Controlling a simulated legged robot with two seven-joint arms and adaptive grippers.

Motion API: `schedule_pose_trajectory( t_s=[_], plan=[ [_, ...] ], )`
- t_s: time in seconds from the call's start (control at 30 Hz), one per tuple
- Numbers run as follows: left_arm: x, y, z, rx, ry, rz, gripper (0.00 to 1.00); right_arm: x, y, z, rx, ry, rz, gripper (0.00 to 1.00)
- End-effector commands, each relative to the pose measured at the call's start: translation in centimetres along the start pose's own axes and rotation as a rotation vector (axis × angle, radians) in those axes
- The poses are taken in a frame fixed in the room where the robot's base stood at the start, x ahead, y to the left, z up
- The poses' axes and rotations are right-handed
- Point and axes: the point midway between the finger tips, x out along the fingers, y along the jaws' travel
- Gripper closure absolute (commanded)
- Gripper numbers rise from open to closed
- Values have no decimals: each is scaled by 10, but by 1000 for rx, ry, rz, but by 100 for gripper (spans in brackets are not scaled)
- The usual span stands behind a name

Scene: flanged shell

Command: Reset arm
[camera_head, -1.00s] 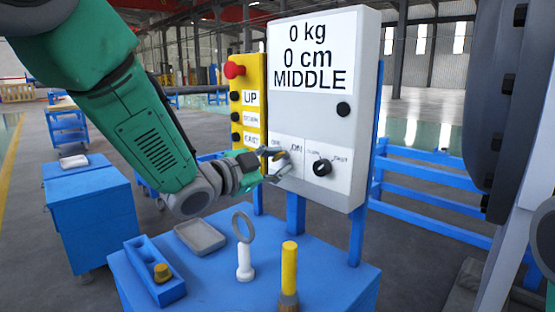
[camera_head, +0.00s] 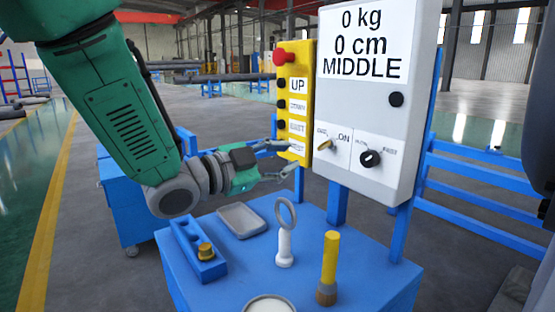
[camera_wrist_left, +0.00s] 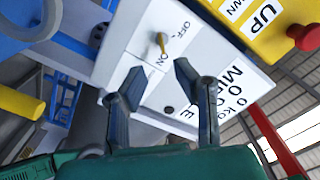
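My left arm comes in from the left, green with a grey joint. My left gripper (camera_head: 285,160) is open and empty in front of the yellow button panel and left of the white control box (camera_head: 365,95). The box reads "0 kg, 0 cm, MIDDLE". Its yellow switch (camera_head: 325,145) points toward ON, and a black knob (camera_head: 370,158) sits to its right. In the left wrist view the two fingers (camera_wrist_left: 155,85) are spread, with the yellow switch (camera_wrist_left: 160,42) beyond them and apart from them. My right gripper does not show.
The yellow panel (camera_head: 294,105) has a red button and several black ones. The blue table (camera_head: 240,285) holds a grey tray (camera_head: 242,220), a blue block with a brass piece (camera_head: 198,252), a ring-topped white stand (camera_head: 285,245) and a yellow-handled brush (camera_head: 329,265). A blue rail stands behind, right.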

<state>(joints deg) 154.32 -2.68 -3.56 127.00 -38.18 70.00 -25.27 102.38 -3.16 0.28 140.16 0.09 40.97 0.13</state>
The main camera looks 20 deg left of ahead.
Motion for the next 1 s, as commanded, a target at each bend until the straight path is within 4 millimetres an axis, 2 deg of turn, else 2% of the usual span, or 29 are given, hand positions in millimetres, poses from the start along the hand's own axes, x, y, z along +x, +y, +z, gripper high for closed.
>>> schedule_pose_trajectory(
  t_s=[0.1, 0.2, 0.67, 0.77, 1.0],
  plan=[
    [-13, 0, 0, 0, 0, -1, 74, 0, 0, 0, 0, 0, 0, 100],
    [-17, 0, 0, -1, 0, 0, 74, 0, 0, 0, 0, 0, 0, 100],
    [-18, 0, 0, -1, 0, 0, 74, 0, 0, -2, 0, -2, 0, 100],
    [-18, -7, -7, 0, 0, 0, 74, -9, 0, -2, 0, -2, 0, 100],
    [-18, -38, -39, 0, 1, 0, 74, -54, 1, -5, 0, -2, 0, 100]
  ],
)
